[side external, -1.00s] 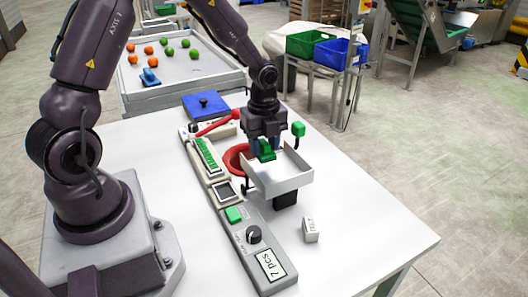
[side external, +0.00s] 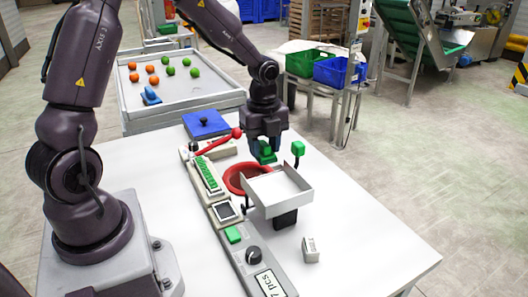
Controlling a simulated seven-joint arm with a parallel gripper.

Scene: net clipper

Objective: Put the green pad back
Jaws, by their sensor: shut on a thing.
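My gripper (side external: 265,150) points down above the table, behind the white tray's back edge and over the far side of the red ring. It is shut on the green pad (side external: 267,155), a small dark-green block that shows partly between and below the fingers. The white open tray (side external: 283,206) sits on a dark support at the right of the grey machine strip. The red ring or funnel (side external: 233,179) is partly hidden by the tray. The pad looks clear of the tray, but its exact height is hard to tell.
A green knob (side external: 298,148) stands on a thin post just right of my gripper. A red-balled lever (side external: 237,132) is close on the left. A blue lidded box (side external: 205,124) lies behind. A small white block (side external: 310,250) stands at front right, with free table around it.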

